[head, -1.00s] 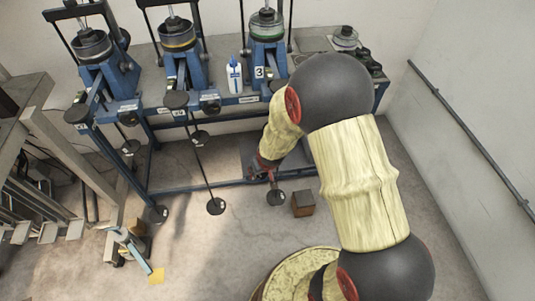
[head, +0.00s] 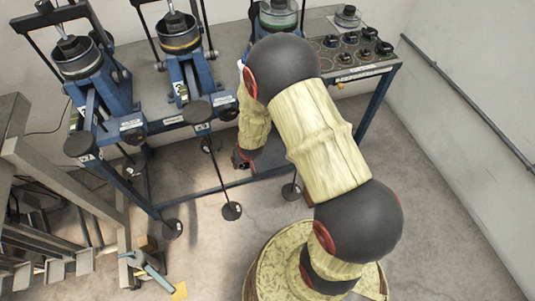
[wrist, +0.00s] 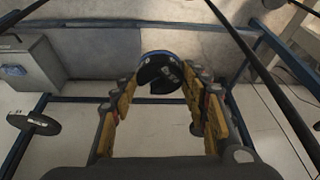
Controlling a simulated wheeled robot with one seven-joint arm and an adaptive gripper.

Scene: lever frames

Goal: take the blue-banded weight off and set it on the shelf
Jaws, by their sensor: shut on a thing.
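The blue-banded weight (wrist: 160,72) is a black slotted disc with a blue rim and a pale marking, seen in the wrist view. It sits between the fingertips of my gripper (wrist: 165,85), which is shut on it and holds it clear of the floor. In the head view my gripper (head: 241,160) is small and dark, below the bench front; the weight cannot be made out there. Hanger discs hang nearby on thin rods: one (head: 231,211) below my gripper and another (head: 291,191) to its right. I cannot tell for certain which surface is the shelf.
A bench (head: 385,72) carries blue lever frames (head: 187,80) and, at right, several small weights. Another hanger disc (wrist: 34,123) is at left in the wrist view. A grey box (wrist: 28,60) stands behind it. Blue rails (wrist: 85,99) cross below.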

